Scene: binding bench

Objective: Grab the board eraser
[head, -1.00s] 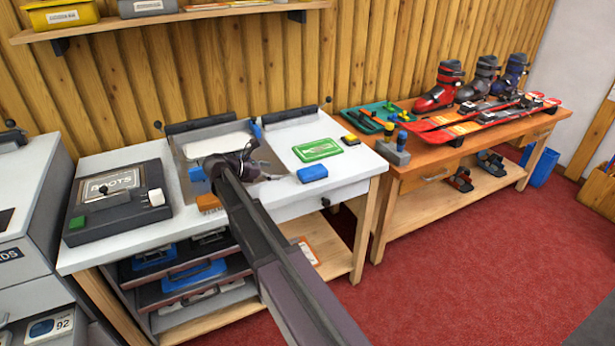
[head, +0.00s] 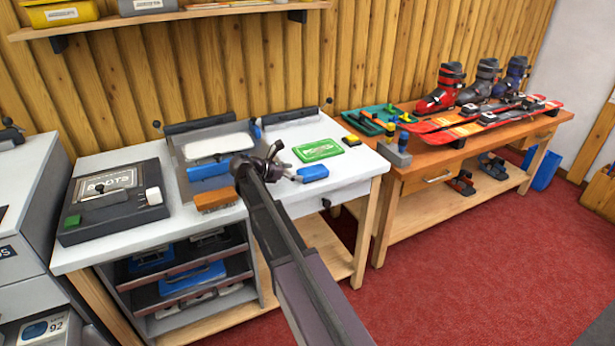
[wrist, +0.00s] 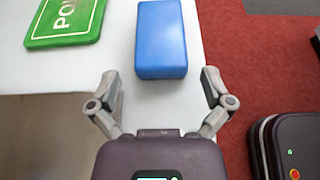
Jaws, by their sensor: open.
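A plain blue block (head: 313,173), which looks like the board eraser, lies on the white bench top near its front edge, right of my gripper (head: 284,162). In the wrist view the blue block (wrist: 161,40) is just ahead of my gripper (wrist: 160,86), roughly in line with the gap between the fingers. The fingers are spread open, with nothing between them. No contact with the block shows.
A green sign (head: 318,150) lies behind the block. Left of my gripper are an orange-backed brush (head: 216,199) and another blue item (head: 209,171) by the grey tray. The grey boots machine (head: 112,200) stands further left. Red floor lies beyond the bench edge.

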